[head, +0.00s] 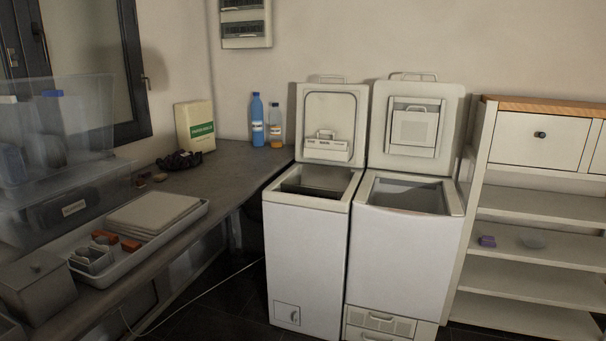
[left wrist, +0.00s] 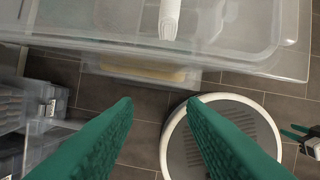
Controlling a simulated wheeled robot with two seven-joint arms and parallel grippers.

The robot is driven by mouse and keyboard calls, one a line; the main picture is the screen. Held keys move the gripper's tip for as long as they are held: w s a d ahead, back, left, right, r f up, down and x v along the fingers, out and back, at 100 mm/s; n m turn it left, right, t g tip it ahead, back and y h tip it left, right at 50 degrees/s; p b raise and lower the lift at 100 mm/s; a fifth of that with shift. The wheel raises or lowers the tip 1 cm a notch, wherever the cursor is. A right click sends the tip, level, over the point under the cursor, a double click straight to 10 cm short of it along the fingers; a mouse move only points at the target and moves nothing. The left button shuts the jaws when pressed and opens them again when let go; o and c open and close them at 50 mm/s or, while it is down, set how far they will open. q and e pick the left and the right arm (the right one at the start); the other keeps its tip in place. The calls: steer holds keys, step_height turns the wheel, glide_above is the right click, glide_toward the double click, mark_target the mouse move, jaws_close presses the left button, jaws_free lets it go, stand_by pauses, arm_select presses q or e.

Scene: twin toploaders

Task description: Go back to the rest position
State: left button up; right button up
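My left gripper (left wrist: 165,115) shows in the left wrist view as two green fingers set wide apart with nothing between them. Floor tiles and a round white-rimmed part, which looks like my base, lie below it. At the right edge of that view a small white and black part with green prongs (left wrist: 296,133) looks like my right gripper; it is too small and cut off to tell its opening. Neither gripper shows in the head view. There the left toploader (head: 305,250) and the right toploader (head: 403,260) stand side by side, both lids raised.
A dark counter (head: 228,178) on the left holds a white tray (head: 150,243), clear bins (head: 60,140), a box (head: 195,127) and two bottles (head: 257,120). White shelves (head: 540,210) stand right. In the left wrist view a clear bin (left wrist: 230,60) is close to the fingers.

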arm_select(q)
steer(key=s+a+f+g+p, duration=0.1)
steer(key=s+f, duration=0.4)
steer(key=f, duration=0.7)
steer(key=s+f+g+p, duration=0.1)
steer(key=s+f, duration=0.4)
steer(key=f, duration=0.7)
steer(key=s+a+f+p, duration=0.1)
steer(key=s+a+f, duration=0.1)
steer(key=s+f, duration=0.3)
steer(key=s, duration=0.4)
steer(key=shift+s, duration=0.2)
